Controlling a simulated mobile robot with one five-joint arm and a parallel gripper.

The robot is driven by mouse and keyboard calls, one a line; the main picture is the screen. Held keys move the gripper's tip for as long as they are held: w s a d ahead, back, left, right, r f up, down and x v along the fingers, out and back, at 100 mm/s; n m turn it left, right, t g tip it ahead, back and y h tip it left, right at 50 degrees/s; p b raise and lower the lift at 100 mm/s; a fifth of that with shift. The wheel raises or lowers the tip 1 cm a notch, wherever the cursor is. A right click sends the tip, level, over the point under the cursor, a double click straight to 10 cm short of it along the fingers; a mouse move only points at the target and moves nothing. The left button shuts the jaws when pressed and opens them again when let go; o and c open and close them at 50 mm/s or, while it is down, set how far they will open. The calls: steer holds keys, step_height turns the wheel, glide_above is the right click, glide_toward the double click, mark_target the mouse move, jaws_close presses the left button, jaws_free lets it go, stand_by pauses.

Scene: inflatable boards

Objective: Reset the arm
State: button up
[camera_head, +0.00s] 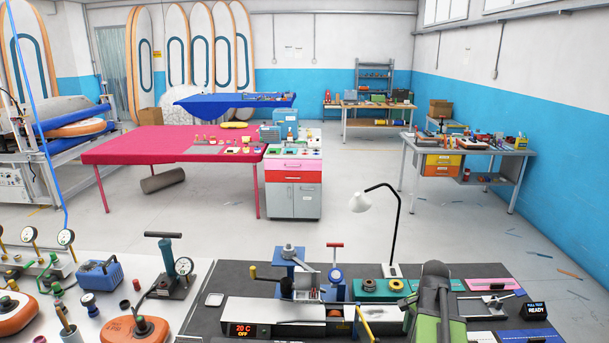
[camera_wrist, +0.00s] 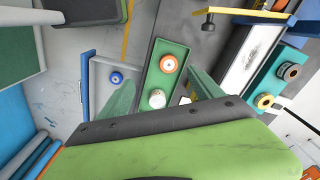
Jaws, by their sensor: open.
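My gripper (camera_wrist: 165,92) shows in the wrist view, with two green fingers spread apart and nothing between them that I can see being held. Beyond the fingers is a narrow green tray (camera_wrist: 158,76) holding an orange-and-white ring (camera_wrist: 170,64) and a pale round knob (camera_wrist: 157,98). I cannot tell how far the fingers are above it. In the head view my green and dark grey arm rises at the lower right over the dark workbench (camera_head: 225,289); its fingers cannot be made out clearly there.
Open floor lies behind the bench.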

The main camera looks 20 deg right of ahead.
steer(key=w+a+n, duration=0.4)
steer(key=a+n, duration=0.4)
steer(key=a, duration=1)
steer(key=w+a+n, duration=0.3)
steer(key=a+n, duration=0.5)
steer(key=a, duration=0.9)
step_height(320, 180, down, 10)
steer(key=s+b, duration=0.2)
steer(key=b, duration=0.8)
steer(key=shift+d+f+b, duration=0.25)
steer(key=shift+d+b, duration=0.05)
steer(key=shift+d, duration=0.1)
